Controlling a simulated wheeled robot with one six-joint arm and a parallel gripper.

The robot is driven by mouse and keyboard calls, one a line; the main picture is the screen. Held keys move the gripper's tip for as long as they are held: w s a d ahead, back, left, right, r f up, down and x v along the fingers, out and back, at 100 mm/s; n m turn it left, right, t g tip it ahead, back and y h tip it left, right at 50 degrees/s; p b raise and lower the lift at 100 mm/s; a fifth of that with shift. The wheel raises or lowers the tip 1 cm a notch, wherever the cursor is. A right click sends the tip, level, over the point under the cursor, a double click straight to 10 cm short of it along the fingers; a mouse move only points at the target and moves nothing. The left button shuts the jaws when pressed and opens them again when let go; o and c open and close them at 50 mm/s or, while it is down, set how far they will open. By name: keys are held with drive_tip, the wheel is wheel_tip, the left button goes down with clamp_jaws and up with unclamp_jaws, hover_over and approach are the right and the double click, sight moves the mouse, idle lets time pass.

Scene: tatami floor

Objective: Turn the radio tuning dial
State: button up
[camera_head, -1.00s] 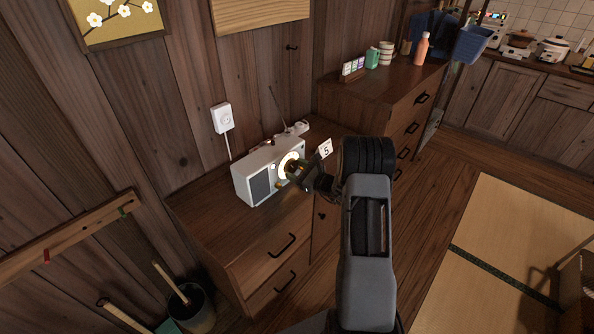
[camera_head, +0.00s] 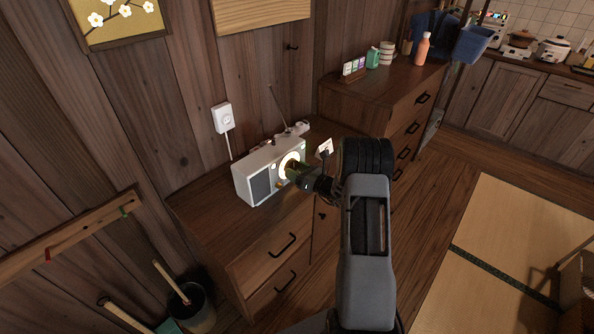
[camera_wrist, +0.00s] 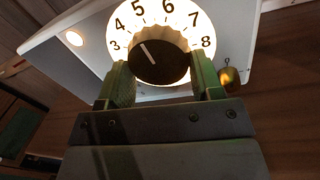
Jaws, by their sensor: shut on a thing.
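A white radio (camera_head: 262,172) with a dark speaker panel and a raised antenna stands on a low wooden cabinet. Its lit round dial face (camera_wrist: 190,18) carries the numbers 3 to 8. The dark tuning dial (camera_wrist: 158,64) sits at its centre, with a pale pointer line tilted up and left, roughly toward 4 or 5. My gripper (camera_wrist: 160,80) is shut on the dial, one green-padded finger on each side. In the head view my gripper (camera_head: 294,172) reaches the radio's front and hides the dial's middle.
A white card (camera_head: 325,147) stands behind my wrist. The wooden cabinet (camera_head: 215,228) bears the radio. A taller chest (camera_head: 345,90) with bottles and cups stands behind.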

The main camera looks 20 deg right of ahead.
drive_tip(key=shift+m, duration=0.5)
drive_tip(key=o, duration=0.9)
drive_tip(key=shift+o, duration=0.2)
drive_tip(key=shift+s, duration=0.1)
drive_tip(key=v, duration=1.3)
drive_tip(key=shift+s+d, duration=0.2)
drive_tip(key=shift+s, duration=0.05)
drive_tip(key=shift+f, duration=0.2)
